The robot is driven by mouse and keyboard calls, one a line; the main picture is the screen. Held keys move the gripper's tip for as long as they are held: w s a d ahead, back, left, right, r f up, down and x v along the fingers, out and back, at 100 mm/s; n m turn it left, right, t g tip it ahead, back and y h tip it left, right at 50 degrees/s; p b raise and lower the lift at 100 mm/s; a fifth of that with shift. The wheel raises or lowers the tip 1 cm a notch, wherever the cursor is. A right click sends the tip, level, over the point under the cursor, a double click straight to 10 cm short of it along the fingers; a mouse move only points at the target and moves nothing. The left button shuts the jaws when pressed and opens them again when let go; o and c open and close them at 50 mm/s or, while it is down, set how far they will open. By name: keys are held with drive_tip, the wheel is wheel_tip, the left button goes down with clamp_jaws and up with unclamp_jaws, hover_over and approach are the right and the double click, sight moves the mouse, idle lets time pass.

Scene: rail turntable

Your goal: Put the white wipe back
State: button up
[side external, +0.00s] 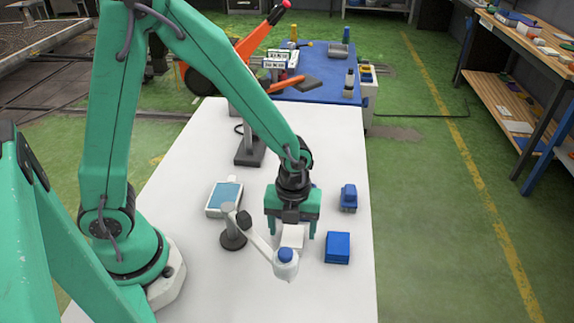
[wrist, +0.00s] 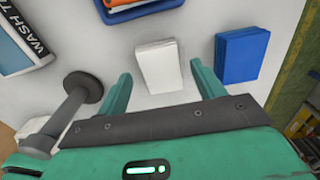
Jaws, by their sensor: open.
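The white wipe (wrist: 159,66) is a small pale folded block on the white table. It also shows in the side view (side external: 292,236), partly covered by my gripper and a grey arm-like stand. My gripper (wrist: 160,84) is open, with one green finger on each side of the wipe's near end in the wrist view. In the side view my gripper (side external: 292,233) points down at the wipe. I cannot tell how far above the table the fingertips are. No contact with the wipe is visible.
A blue block (side external: 338,247) lies right of the wipe. A grey stand (side external: 233,238) with a jointed arm and white, blue-topped head (side external: 286,262) stands close by on the left. A blue-and-white tray (side external: 224,198) and a small blue object (side external: 349,197) lie farther back.

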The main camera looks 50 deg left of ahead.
sight(290, 233)
wheel_tip(290, 233, up, 11)
drive_tip(key=shift+f, duration=0.15)
idle(0.4)
idle(0.5)
drive_tip(key=s+a+r+n+t, duration=0.2)
drive_tip(key=s+a+r+n, duration=0.2)
drive_tip(key=n, duration=0.9)
drive_tip(key=s+a+r+n+t, duration=0.3)
drive_tip(key=a+r+n, duration=0.3)
drive_tip(key=n, duration=0.8)
drive_tip(key=shift+s+a+r+t, duration=0.3)
drive_tip(key=shift+s+r, duration=0.5)
drive_tip(key=shift+r, duration=0.05)
